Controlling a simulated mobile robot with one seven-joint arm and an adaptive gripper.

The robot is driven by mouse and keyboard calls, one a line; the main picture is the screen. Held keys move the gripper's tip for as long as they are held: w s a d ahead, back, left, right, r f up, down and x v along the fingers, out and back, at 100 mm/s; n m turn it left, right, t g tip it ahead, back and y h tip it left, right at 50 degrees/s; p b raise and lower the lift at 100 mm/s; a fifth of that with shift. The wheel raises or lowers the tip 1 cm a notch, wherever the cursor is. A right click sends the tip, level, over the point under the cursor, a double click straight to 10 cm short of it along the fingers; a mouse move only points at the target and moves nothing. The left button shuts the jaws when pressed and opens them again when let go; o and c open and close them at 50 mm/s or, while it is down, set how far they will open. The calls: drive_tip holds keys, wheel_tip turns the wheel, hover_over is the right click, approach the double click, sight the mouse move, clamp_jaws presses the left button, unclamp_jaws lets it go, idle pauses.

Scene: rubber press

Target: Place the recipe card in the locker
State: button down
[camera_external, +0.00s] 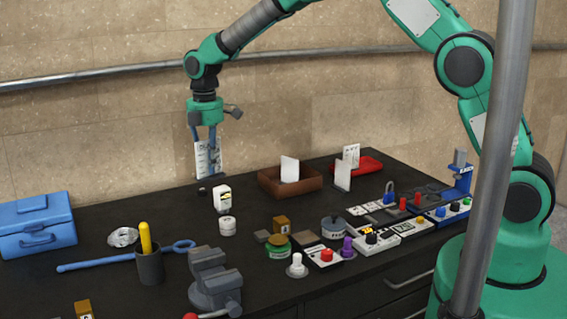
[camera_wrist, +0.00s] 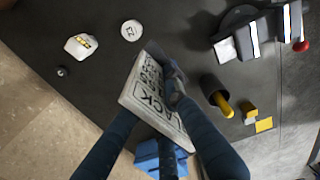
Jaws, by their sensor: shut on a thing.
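My gripper (camera_external: 206,146) is shut on a white card with dark print (camera_external: 208,160), held upright above the back left of the black table. In the wrist view the printed card (camera_wrist: 155,100) sits between the blue fingers (camera_wrist: 153,97), and large letters reading roughly "LACK" show on it. No thing is clearly marked as a locker. A blue lidded box with a front handle (camera_external: 37,228) stands shut at the table's left end, left of and below my gripper. Part of a blue thing (camera_wrist: 160,158) shows behind the fingers in the wrist view.
A brown tray holding a white card (camera_external: 270,182) and a red tray (camera_external: 368,165) stand at the back. A dark cup with a yellow marker (camera_external: 149,265), a blue wrench (camera_external: 100,264) and a grey vise (camera_external: 214,282) are in front. Switch boxes (camera_external: 377,242) crowd the right.

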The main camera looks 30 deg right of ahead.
drive_tip(key=s+a+n+p, duration=0.1)
drive_tip(key=s+a, duration=0.5)
drive_tip(key=a, duration=0.4)
drive_tip(key=s+a+f+p, duration=0.1)
drive_tip(key=s+a+p, duration=0.1)
drive_tip(key=s+a, duration=0.55)
drive_tip(key=s+a+n+p, duration=0.1)
drive_tip(key=s+a, duration=0.4)
drive_tip(key=a, duration=0.7)
wheel_tip(320, 180, down, 11)
drive_tip(key=shift+f, duration=0.2)
drive_tip(key=shift+f+p, duration=0.5)
drive_tip(key=shift+f, duration=2.3)
drive_tip(key=shift+f, duration=0.15)
drive_tip(key=shift+f+p, duration=0.3)
drive_tip(key=shift+f, duration=1.65)
drive_tip(key=shift+f, duration=0.15)
